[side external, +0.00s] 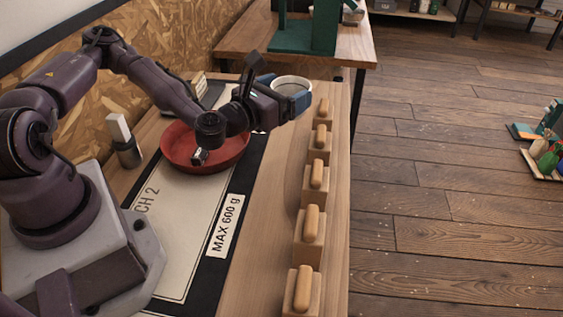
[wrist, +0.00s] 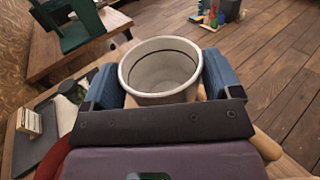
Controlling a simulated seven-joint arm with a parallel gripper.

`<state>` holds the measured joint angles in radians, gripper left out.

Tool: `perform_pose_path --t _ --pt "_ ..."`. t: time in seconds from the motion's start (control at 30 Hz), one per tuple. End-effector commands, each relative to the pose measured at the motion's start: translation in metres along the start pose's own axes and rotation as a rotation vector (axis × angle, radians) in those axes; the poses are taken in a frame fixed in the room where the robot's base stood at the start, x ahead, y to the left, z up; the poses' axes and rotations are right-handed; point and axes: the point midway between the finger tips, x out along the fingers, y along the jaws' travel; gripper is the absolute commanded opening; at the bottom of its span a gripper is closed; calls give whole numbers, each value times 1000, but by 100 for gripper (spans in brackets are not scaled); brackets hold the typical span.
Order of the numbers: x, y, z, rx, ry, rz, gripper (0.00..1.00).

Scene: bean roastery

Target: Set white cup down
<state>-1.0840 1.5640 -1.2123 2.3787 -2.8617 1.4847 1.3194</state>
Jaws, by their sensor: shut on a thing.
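The white cup (wrist: 160,72) sits between the two blue fingers of my gripper (wrist: 163,88) in the wrist view. My gripper is shut on it, and the cup's open rim faces the camera with an empty grey inside. In the side external view the cup (side external: 291,83) shows beyond my gripper (side external: 284,97), near the far end of the wooden bench (side external: 260,225). The cup's base is hidden in both views, so I cannot tell whether it touches the bench.
A red bowl (side external: 181,148) stands on the printed mat (side external: 170,215) under my arm. Several wooden blocks with rounded pegs (side external: 309,238) line the bench's right edge. A green stand (side external: 305,35) is on the table behind. A block in a dark holder (side external: 124,140) stands at left.

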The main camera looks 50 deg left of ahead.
Motion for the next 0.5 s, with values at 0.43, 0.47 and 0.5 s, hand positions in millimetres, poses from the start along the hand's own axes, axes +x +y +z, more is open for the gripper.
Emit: perform_pose_path --t 0.43,0.47,0.5 --pt "12 32 -56 8 -2 238 54" --pt "12 32 -60 7 -3 238 54" --pt "12 32 -64 7 -4 238 54"
